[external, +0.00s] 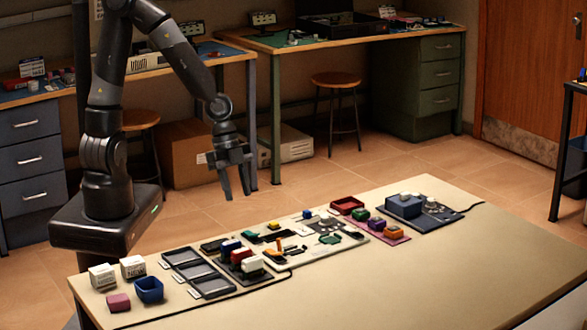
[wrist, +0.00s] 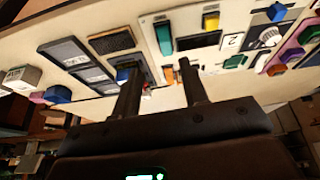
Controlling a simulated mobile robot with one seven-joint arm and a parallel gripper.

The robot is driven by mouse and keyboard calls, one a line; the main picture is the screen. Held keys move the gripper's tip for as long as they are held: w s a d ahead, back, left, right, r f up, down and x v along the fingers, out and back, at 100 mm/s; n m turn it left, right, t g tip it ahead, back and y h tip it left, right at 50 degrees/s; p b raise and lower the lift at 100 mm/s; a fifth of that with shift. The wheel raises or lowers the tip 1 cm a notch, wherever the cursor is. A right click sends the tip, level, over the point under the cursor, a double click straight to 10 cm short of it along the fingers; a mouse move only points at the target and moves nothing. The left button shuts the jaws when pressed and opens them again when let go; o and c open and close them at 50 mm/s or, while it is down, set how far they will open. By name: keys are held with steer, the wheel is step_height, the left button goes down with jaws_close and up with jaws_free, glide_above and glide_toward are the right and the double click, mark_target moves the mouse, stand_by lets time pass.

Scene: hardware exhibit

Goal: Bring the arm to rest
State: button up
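My gripper (external: 241,182) hangs from my raised arm in the external view, above and behind the back edge of the pale table (external: 440,250). Its fingers point down and stand apart. In the wrist view my gripper (wrist: 159,95) also shows two separated fingers with nothing between them. The fingers are clear of the table and of the parts on it.
Dark trays (external: 198,272), a blue bin (external: 149,289), a pink block (external: 118,302), white boxes (external: 103,276) and a blue box (external: 404,206) stand on the table. Its right front is bare. Workbenches (external: 350,38) and stools (external: 336,80) stand behind.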

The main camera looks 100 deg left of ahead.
steer(key=s+a+r+n+t+y, duration=0.2)
steer(key=s+r+n, duration=0.6)
steer(key=s+r, duration=0.6)
steer(key=shift+s+a+r+y, duration=0.25)
steer(key=shift+s+r+y, duration=0.25)
steer(key=shift+r, duration=1.75)
steer(key=shift+w, duration=0.1)
steer(key=shift+c, duration=0.2)
stand_by(0.5)
